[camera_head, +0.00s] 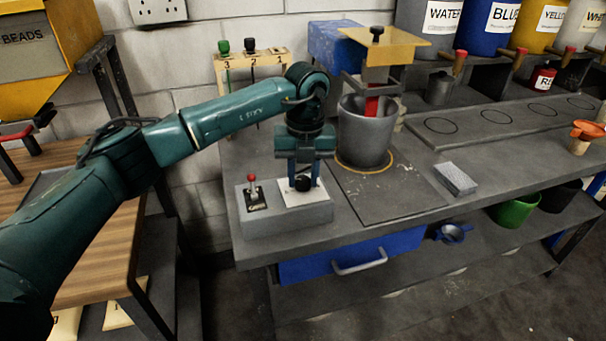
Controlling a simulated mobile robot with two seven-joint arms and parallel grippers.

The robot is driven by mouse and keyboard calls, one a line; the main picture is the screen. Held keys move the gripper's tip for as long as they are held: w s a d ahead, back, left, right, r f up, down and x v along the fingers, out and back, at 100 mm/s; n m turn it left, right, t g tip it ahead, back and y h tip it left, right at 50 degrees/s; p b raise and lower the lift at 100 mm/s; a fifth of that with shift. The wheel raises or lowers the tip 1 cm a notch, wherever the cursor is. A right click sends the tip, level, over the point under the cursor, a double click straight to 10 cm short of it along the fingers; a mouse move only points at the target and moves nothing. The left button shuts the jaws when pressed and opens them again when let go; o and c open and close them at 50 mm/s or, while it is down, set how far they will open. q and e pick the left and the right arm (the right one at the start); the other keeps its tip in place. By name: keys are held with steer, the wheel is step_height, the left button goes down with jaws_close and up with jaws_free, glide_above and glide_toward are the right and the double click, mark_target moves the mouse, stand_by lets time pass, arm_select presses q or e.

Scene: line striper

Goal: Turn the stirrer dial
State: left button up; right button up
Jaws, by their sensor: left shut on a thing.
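The stirrer dial (303,183) is a black knob on the white plate of a grey control box (285,217) at the bench's front left. My left gripper (304,180) points down over the box, shut on the dial with a finger on either side. A red-tipped toggle lever (252,184) stands on the same box, to the left of the dial. Behind and to the right, a grey bucket (365,138) stands under the stirrer (377,50), whose red shaft reaches into it. The dial's markings are mostly too small to read. My right gripper is not in view.
A rack (250,55) with green and black knobs stands behind my left arm. A grey block (455,179) lies on the bench right of the bucket. Labelled tanks (490,25) line the back right. The bench front by the bucket is clear.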

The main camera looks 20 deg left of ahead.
mark_target(305, 179)
arm_select(q)
steer(key=shift+w+r+n, duration=0.1)
steer(key=shift+n, duration=2.1)
steer(key=o, duration=1)
steer(key=shift+c, duration=0.2)
step_height(305, 179, up, 13)
steer(key=b, duration=0.1)
steer(key=shift+w+d, duration=0.1)
steer(key=shift+d, duration=0.05)
